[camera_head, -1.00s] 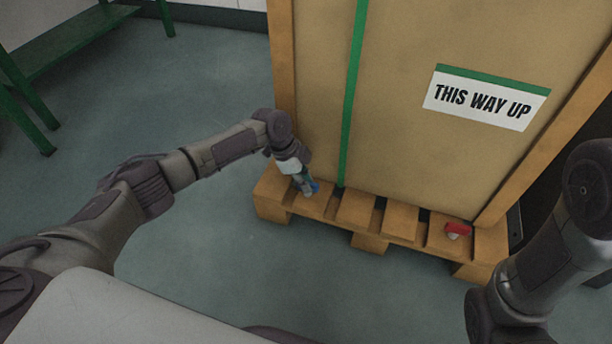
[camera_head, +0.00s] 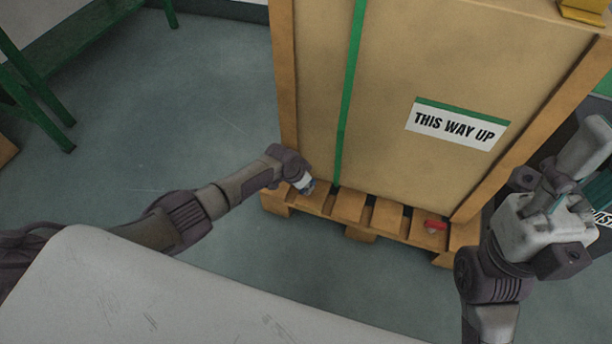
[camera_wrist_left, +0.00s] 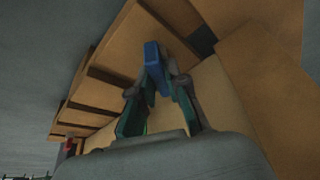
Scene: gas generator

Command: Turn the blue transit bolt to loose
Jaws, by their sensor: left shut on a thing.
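The blue transit bolt (camera_wrist_left: 153,62) shows in the left wrist view as a flat blue handle at the pallet's corner, between my left fingertips. My left gripper (camera_wrist_left: 160,90) is shut on it, with the green-padded fingers on either side. In the head view my left gripper (camera_head: 307,188) is at the left end of the wooden pallet (camera_head: 347,207), low against the crate (camera_head: 385,95); it mostly hides the bolt there. My right gripper (camera_head: 560,205) is raised at the right, away from the bolt; I cannot tell its finger opening.
The crate carries a green strap (camera_head: 349,100) and a "THIS WAY UP" label (camera_head: 456,124). A green bench (camera_head: 50,60) stands far left. The floor between bench and pallet is clear.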

